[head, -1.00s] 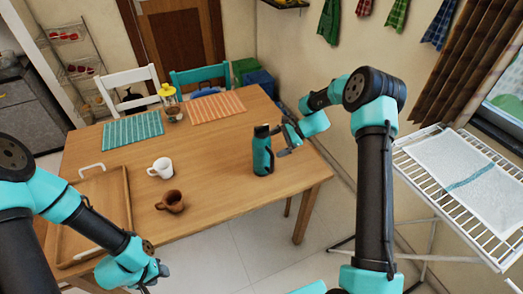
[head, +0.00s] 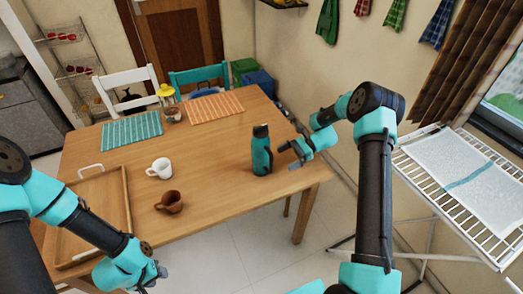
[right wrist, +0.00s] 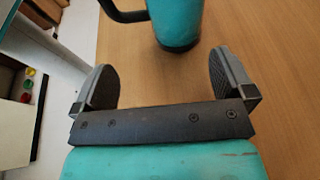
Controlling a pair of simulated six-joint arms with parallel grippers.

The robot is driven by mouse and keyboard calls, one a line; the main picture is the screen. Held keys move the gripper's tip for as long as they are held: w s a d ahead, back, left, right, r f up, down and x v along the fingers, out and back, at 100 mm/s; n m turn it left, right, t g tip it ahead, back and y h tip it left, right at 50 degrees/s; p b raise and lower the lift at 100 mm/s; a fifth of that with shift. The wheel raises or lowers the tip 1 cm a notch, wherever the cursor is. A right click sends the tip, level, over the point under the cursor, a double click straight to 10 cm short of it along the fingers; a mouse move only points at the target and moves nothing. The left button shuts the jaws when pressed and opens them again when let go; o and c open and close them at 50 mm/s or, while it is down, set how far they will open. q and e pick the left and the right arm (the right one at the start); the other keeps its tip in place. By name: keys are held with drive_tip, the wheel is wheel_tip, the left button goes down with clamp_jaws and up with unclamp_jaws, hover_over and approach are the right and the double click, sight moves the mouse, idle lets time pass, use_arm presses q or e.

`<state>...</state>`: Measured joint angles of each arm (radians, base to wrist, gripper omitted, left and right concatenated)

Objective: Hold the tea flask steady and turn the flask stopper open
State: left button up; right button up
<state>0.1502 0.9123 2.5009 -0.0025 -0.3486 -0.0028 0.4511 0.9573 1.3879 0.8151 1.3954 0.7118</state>
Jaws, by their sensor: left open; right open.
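The teal tea flask (head: 261,158) stands upright on the wooden table near its right side. Its black stopper (head: 260,130) is on top; only the flask's lower part (right wrist: 177,18) and its black handle (right wrist: 124,14) show in the right wrist view, with the stopper out of frame. My right gripper (head: 287,153) is just right of the flask, apart from it. In the right wrist view its fingers (right wrist: 164,78) are spread and empty, with the flask ahead of them. My left gripper (head: 155,277) is open and empty at the table's front, far from the flask.
A white mug (head: 159,169) and a brown mug (head: 170,202) stand left of the flask. A wooden tray (head: 125,215) lies at the left. Placemats (head: 215,107) and a yellow-lidded jar (head: 168,98) are at the back. The table around the flask is clear.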

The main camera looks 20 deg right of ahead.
sight(266, 168)
drive_tip(key=shift+x, duration=4.75)
drive_tip(key=c, duration=0.9)
